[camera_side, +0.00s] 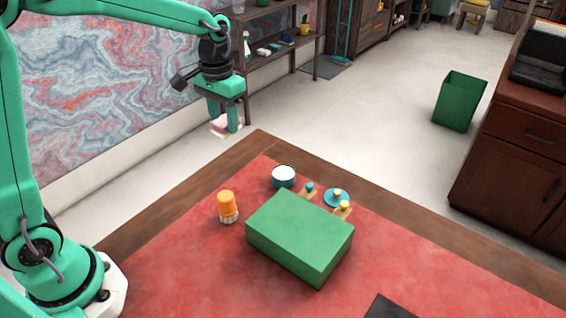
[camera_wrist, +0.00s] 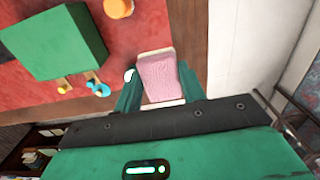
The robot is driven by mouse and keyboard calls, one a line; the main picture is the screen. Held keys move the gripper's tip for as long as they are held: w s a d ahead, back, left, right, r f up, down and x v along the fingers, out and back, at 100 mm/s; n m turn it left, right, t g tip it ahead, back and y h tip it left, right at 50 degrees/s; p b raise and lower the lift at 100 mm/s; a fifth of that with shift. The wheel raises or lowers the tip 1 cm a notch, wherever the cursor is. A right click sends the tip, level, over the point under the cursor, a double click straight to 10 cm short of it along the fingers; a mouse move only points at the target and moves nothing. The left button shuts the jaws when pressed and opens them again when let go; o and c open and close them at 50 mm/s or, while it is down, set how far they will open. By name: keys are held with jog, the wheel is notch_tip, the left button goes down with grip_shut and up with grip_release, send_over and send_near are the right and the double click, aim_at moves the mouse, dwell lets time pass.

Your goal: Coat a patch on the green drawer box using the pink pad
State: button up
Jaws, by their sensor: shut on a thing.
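The green drawer box (camera_side: 300,235) lies on the red leather desk top. Its top looks plain green, with no clear patch on it. Small knobs, one blue and one yellow, show at its far side. The box also shows at the upper left of the wrist view (camera_wrist: 55,40). My gripper (camera_side: 225,122) is raised at the upper left, well above and away from the box. It is shut on the pink pad (camera_wrist: 158,76), which sits between the two green fingers. In the side view the pad (camera_side: 222,127) is partly hidden by a finger.
A teal bowl with white contents (camera_side: 284,177) stands behind the box. A blue dish (camera_side: 336,197) is beside it. An orange-topped jar (camera_side: 228,206) stands left of the box. A dark flat item (camera_side: 388,307) lies at the front edge. The red top (camera_side: 170,260) is clear at left.

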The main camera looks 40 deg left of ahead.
jog(key=shift+s+a+r, duration=0.2)
jog(key=shift+s+a, duration=0.1)
jog(key=shift+s, duration=0.2)
jog(key=shift+s+a+r, duration=0.2)
jog(key=shift+s+a, duration=0.1)
jog(key=shift+s, duration=0.15)
jog(key=shift+d, duration=0.1)
